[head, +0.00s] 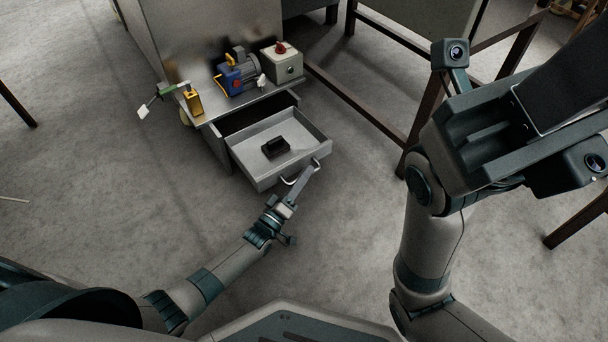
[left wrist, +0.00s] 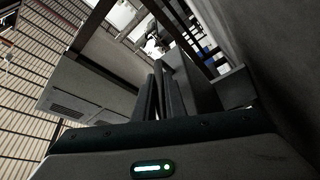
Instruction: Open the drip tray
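The drip tray (head: 262,163) is a grey metal drawer, pulled well out of the front of the metal cabinet below the worktop. A small black block (head: 275,147) lies inside it. A curved bar handle (head: 290,182) is on its front face. My left gripper (head: 308,172) reaches up to the right end of this handle, its fingers close together and seemingly shut on it; the fingers hide part of the bar. The left wrist view also shows the fingers (left wrist: 159,88) nearly together. My right arm is raised at the right; I cannot make out its fingertips.
On the worktop stand a blue and grey motor unit (head: 238,77), a pale box with a red knob (head: 283,62) and a yellow part (head: 194,101). A brown metal frame (head: 345,95) stands right of the cabinet. The floor in front is clear.

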